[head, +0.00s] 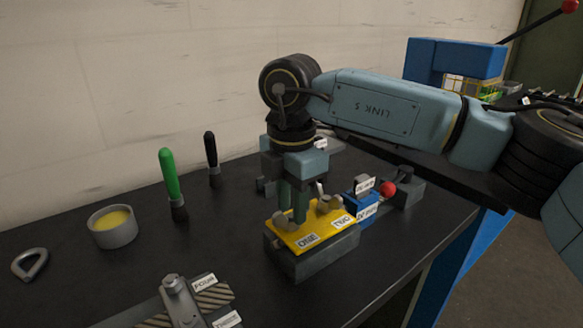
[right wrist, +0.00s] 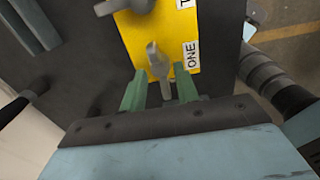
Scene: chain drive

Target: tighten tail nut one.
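Tail nut one (head: 280,222) is a grey wing nut on a yellow plate (head: 330,228) beside the label ONE. In the right wrist view, nut one (right wrist: 157,62) shows almost edge-on, its lower wing between my fingers. My right gripper (head: 292,212) points down over it with its two green fingers apart. In the right wrist view, gaps show between the fingers (right wrist: 158,92) and the nut. A second wing nut (head: 332,203) sits by the label TWO; part of it (right wrist: 122,6) shows at the top of the right wrist view. My left gripper is not in view.
The yellow plate lies on a dark block (head: 315,260) on the black bench. A fixture labelled FOUR (head: 205,285) is at the front. A yellow-filled cup (head: 112,228) and green-handled brush (head: 170,180) stand left.

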